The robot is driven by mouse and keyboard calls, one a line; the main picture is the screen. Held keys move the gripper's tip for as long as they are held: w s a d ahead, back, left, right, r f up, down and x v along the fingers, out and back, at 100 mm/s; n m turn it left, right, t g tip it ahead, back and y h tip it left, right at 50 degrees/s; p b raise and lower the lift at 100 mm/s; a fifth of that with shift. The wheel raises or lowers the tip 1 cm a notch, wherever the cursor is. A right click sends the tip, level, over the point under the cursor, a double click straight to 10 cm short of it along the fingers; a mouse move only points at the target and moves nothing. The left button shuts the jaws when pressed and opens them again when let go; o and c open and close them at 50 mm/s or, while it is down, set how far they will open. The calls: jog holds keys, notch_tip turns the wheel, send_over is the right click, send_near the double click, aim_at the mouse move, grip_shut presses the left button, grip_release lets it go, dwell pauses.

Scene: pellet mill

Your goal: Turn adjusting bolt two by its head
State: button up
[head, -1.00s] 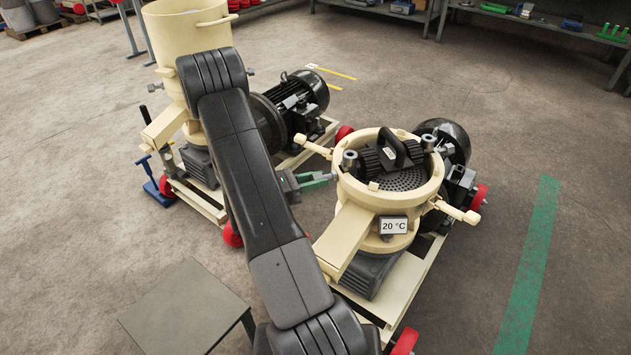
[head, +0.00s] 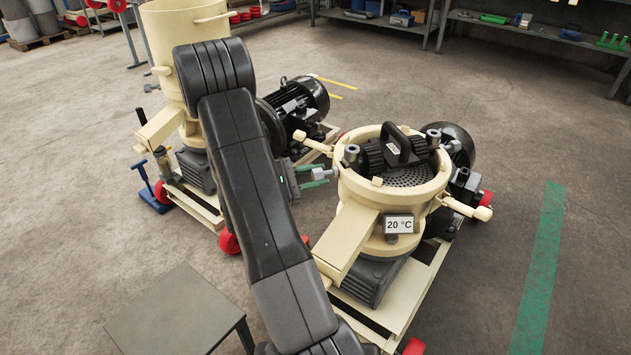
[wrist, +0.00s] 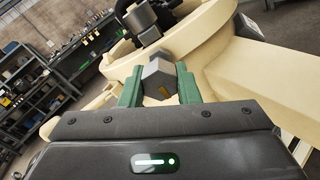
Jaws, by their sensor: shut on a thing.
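The mill with the 20 °C display (head: 398,224) stands at right centre in the head view, its cream chamber open on top with rollers and a black handle (head: 396,145) inside. My gripper (head: 326,174) reaches the left outer side of its chamber. In the wrist view, my green fingers (wrist: 158,85) are shut on a grey hexagonal bolt head (wrist: 157,76) with a yellow mark on one face. The bolt head sits against the cream chamber wall. Its shank is hidden, and no number is legible on it. My arm hides part of the scene behind it.
A second cream mill (head: 186,45) with a motor stands behind my arm at left. A grey table (head: 180,318) is at the lower left. Cream swing arms (head: 467,208) stick out from the near mill. Open floor lies right, with a green stripe (head: 540,270).

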jog(key=shift+m, duration=0.3)
jog(key=o, duration=1)
jog(key=p+v, duration=0.1)
jog(key=v, duration=1.3)
jog(key=shift+d, duration=0.15)
jog(key=b+x, duration=0.1)
jog(key=x, duration=1.2)
jog(key=shift+w+d, duration=0.15)
jog(key=shift+d, duration=0.15)
